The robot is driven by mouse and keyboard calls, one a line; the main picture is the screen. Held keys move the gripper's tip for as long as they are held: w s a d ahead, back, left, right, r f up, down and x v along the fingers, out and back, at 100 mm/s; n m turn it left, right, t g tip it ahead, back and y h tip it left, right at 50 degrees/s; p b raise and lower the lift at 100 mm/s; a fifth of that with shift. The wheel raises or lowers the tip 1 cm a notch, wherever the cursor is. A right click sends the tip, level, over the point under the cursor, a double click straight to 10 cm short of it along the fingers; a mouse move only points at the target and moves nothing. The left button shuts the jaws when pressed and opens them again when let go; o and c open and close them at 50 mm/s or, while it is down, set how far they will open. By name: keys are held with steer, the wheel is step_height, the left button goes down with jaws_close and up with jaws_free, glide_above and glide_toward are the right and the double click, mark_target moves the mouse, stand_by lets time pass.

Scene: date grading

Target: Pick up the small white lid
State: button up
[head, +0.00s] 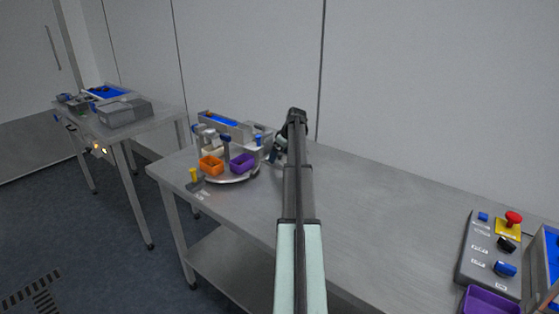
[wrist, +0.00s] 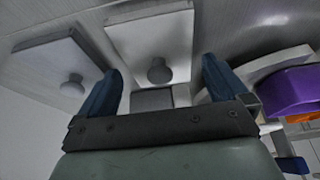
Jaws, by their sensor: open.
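In the wrist view, two flat, light, squarish lids with round knobs lie side by side: a whiter lid (wrist: 150,35) in the middle and a greyer lid (wrist: 45,65) at left. I cannot tell for sure which is the small white one. My gripper (wrist: 161,68) is open and empty, its blue fingers on either side of the middle lid's knob (wrist: 159,75). I cannot tell whether they touch anything. In the head view, my gripper (head: 280,150) is at the right of the round turntable (head: 232,178); I cannot make out the lids there.
A purple bin (head: 243,163) and an orange bin (head: 211,166) stand on the turntable; the purple one also shows close at right in the wrist view (wrist: 290,92). A grey container (head: 262,133) is behind. A control box (head: 489,255) stands far right. The middle of the table (head: 385,215) is clear.

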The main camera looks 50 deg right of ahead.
steer(key=shift+w+f, duration=0.2)
steer(key=shift+f, duration=0.35)
steer(key=c, duration=0.9)
steer(key=shift+r, duration=0.15)
